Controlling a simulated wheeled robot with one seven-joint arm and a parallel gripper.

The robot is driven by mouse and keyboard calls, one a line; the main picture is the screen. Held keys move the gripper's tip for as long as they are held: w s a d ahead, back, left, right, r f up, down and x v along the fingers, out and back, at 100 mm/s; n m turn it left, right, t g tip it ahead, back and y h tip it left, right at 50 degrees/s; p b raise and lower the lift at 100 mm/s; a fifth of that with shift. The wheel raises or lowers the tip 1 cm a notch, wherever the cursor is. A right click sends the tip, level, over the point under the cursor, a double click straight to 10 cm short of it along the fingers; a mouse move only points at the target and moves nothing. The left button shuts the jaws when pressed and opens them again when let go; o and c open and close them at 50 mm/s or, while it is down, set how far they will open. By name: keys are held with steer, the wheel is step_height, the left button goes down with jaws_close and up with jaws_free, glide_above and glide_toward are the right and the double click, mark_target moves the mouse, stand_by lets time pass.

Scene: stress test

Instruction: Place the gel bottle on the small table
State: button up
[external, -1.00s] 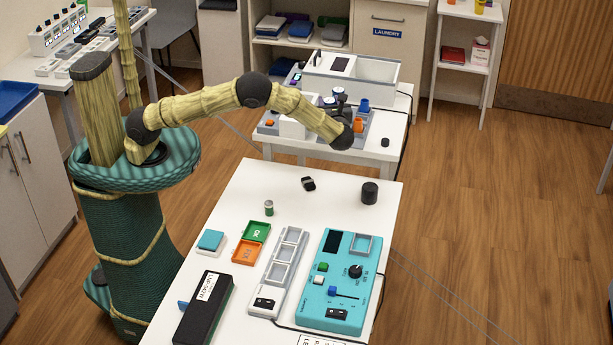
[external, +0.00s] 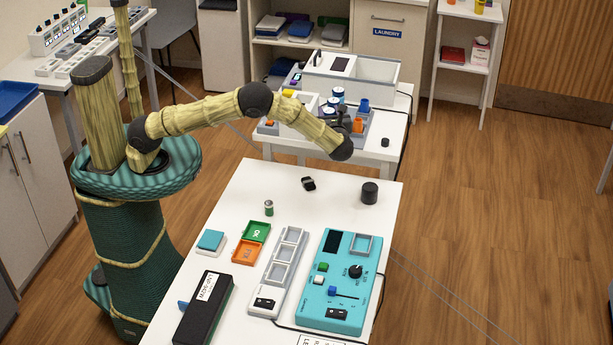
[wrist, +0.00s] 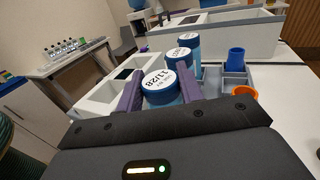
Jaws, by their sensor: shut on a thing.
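In the wrist view a blue gel bottle (wrist: 160,88) with a white top marked 11/28 stands between the two purple fingers of my gripper (wrist: 158,82). The gripper is shut on this bottle. Two similar blue bottles (wrist: 180,57) (wrist: 189,40) stand just beyond it. In the external view my gripper (external: 343,114) is over the white back table (external: 393,132), beside blue-and-white bottles (external: 337,94); the held bottle is hard to make out there. A small white stand (external: 463,66) is at the back right; I cannot tell which table is the small one.
The back table carries a grey compartment tray (external: 360,138) with a blue cup (external: 364,105) and an orange cup (external: 357,125), and a large white box (external: 375,75). The near table (external: 235,203) has a black cylinder (external: 370,193) and a teal panel (external: 345,270).

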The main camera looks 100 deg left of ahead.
steer(key=shift+f, duration=0.15)
steer(key=o, duration=1.2)
steer(key=shift+d, duration=0.1)
steer(key=b+v, duration=0.2)
steer(key=v, duration=1.5)
steer(key=shift+w+d, duration=0.1)
steer(key=shift+d, duration=0.05)
